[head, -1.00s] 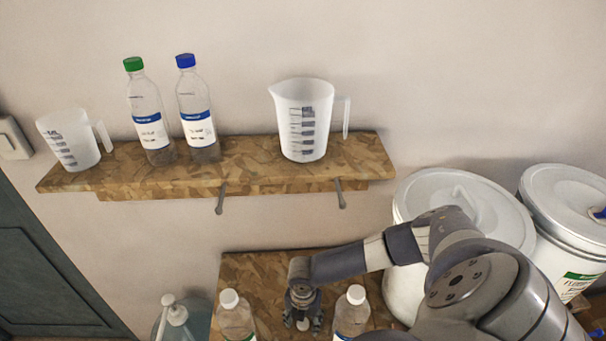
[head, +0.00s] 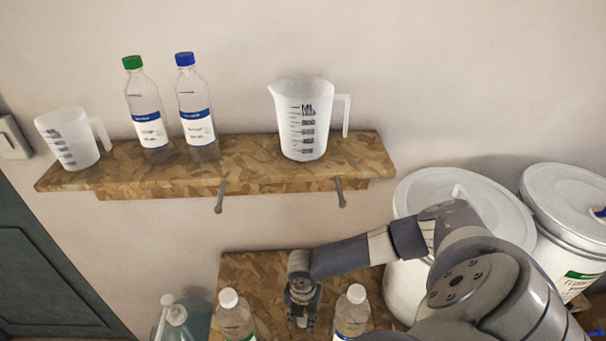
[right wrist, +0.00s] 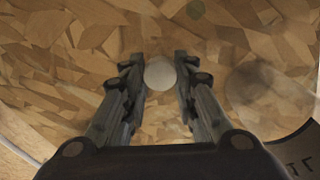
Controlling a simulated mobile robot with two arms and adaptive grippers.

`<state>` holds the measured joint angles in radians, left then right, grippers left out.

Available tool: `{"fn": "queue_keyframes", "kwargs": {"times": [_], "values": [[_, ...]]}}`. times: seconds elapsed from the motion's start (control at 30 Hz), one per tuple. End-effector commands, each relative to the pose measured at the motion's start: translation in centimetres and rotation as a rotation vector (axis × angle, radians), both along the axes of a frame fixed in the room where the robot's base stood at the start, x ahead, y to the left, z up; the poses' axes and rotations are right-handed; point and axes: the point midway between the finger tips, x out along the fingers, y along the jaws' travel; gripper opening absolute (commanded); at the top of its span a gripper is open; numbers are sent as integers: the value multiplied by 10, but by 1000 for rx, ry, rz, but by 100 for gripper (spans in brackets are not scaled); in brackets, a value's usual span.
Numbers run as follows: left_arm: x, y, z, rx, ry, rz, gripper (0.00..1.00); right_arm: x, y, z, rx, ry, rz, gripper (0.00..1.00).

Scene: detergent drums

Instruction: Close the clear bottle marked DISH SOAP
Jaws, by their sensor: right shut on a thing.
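My right gripper (head: 302,318) points down over the lower wooden shelf, between two clear bottles. In the right wrist view, its fingers (right wrist: 160,78) are shut on a small round white cap (right wrist: 160,73), with bare wood around it. In the head view the fingers hide the cap. The left clear bottle (head: 236,322) has a white top and a bit of green label. The right clear bottle (head: 352,316) has a white top and a bit of blue label. Neither label can be read, so I cannot tell which is DISH SOAP. My left gripper is not in view.
The lower shelf (head: 262,270) is bare behind the bottles. White drums (head: 408,290) stand to its right, and a pump bottle (head: 175,318) to its left. The upper shelf (head: 240,170) holds two capped bottles (head: 198,110) and two measuring jugs (head: 305,118).

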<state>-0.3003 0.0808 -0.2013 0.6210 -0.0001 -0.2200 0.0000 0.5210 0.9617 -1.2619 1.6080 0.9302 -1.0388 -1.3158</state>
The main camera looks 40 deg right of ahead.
Motion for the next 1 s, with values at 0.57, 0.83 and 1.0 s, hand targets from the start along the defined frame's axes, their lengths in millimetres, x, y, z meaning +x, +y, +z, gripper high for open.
{"fn": "queue_keyframes", "kwargs": {"times": [0.57, 0.83, 1.0], "values": [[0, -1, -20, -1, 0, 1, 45, 0, 0, 77, 0, -1, 1, 20], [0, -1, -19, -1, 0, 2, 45, 0, 0, 80, 0, 0, 1, 20], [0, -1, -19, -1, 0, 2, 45, 0, 0, 80, 0, 0, 1, 20]]}}
